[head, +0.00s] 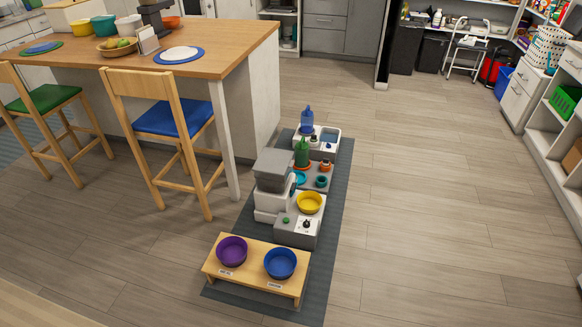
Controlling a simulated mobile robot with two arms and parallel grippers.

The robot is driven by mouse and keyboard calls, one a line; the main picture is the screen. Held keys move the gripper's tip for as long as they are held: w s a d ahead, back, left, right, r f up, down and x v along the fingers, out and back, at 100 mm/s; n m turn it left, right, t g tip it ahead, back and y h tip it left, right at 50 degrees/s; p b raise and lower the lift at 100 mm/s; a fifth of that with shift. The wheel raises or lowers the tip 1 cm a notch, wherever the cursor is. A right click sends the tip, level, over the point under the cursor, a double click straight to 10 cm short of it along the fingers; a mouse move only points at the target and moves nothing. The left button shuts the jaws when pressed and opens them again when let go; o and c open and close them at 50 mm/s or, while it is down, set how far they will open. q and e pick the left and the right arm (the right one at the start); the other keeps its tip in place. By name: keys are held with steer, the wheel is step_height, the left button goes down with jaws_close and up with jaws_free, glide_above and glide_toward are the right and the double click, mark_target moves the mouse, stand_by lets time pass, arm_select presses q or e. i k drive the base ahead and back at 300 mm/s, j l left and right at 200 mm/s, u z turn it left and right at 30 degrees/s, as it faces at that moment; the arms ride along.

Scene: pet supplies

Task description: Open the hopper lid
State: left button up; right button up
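A pet feeder with a grey hopper (272,180) on a white base (268,203) stands on a floor mat, right of the counter. The hopper lid (274,161) is the flat grey top; it looks shut, though its seam is too small to make out. A yellow bowl (309,203) sits at the feeder's right side. Neither of my grippers is in view.
The feeder stands on a dark grey mat (332,215). In front is a wooden stand (254,266) with purple and blue bowls. Behind are bottles, small cups and trays. A blue-seated stool (172,117) and counter stand left. Open floor (430,215) lies right.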

mark_target(273, 161)
steer(key=i+l+u, duration=0.15)
steer(key=u, duration=0.25)
steer(key=i+l+u, duration=0.15)
steer(key=u, duration=0.2)
steer(key=i+l+u, duration=0.1)
steer(key=l, duration=0.25)
steer(key=i+l+u, duration=0.1)
steer(key=i+l, duration=0.15)
steer(key=i+l+u, duration=0.1)
steer(key=l, duration=0.35)
steer(key=i+l+u, duration=0.1)
steer(key=l, duration=0.25)
steer(key=i+l+u, duration=0.1)
steer(key=l, duration=0.3)
steer(key=i, duration=0.1)
